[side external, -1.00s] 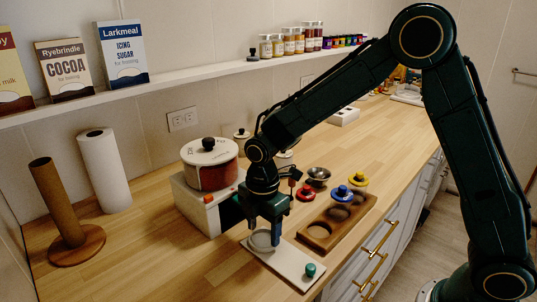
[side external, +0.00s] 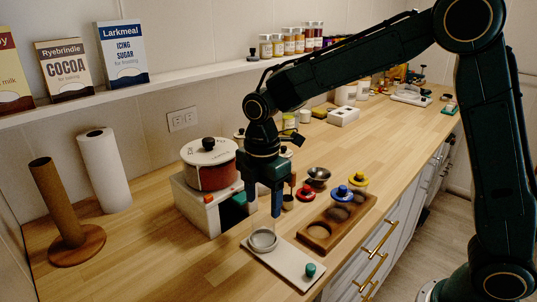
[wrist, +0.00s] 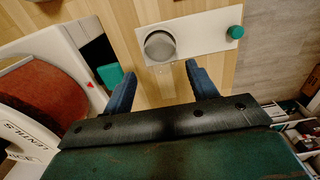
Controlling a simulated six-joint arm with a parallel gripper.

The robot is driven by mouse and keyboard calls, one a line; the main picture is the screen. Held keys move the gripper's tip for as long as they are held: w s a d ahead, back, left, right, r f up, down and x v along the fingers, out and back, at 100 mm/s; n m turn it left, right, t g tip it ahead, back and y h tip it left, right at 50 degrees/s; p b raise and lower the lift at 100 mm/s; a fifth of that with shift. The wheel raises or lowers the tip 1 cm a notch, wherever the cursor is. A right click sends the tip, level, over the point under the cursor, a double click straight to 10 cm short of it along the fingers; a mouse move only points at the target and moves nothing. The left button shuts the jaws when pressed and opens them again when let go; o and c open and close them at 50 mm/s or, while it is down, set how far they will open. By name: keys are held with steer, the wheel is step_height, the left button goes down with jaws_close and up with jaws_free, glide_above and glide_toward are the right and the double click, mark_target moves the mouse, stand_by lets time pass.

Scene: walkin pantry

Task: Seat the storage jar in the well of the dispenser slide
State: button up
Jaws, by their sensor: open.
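My gripper (side external: 263,210) is open and empty, pointing down just above the jar. In the wrist view its blue fingers (wrist: 158,78) are apart and clear of the jar.
A white dispenser body (side external: 205,205) with a red pot (side external: 210,172) stands left of the gripper. A wooden tray with round recesses (side external: 318,234) lies to the right, near red, blue and yellow knobbed lids. Bare counter lies at front left.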

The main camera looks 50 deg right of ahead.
step_height(320, 180, up, 4)
steer(key=shift+r, duration=0.1)
stand_by(0.7)
steer(key=s+d+r+m+t, duration=0.3)
steer(key=s+d+r+m, duration=0.4)
steer(key=s+m, duration=0.3)
steer(key=s+d+m+t, duration=0.2)
steer(key=s+d+m, duration=0.2)
steer(key=s+m, duration=0.4)
steer(key=s, duration=0.5)
steer(key=shift+s+f+t, duration=0.2)
steer(key=shift+f+t, duration=0.1)
steer(key=shift+f, duration=0.1)
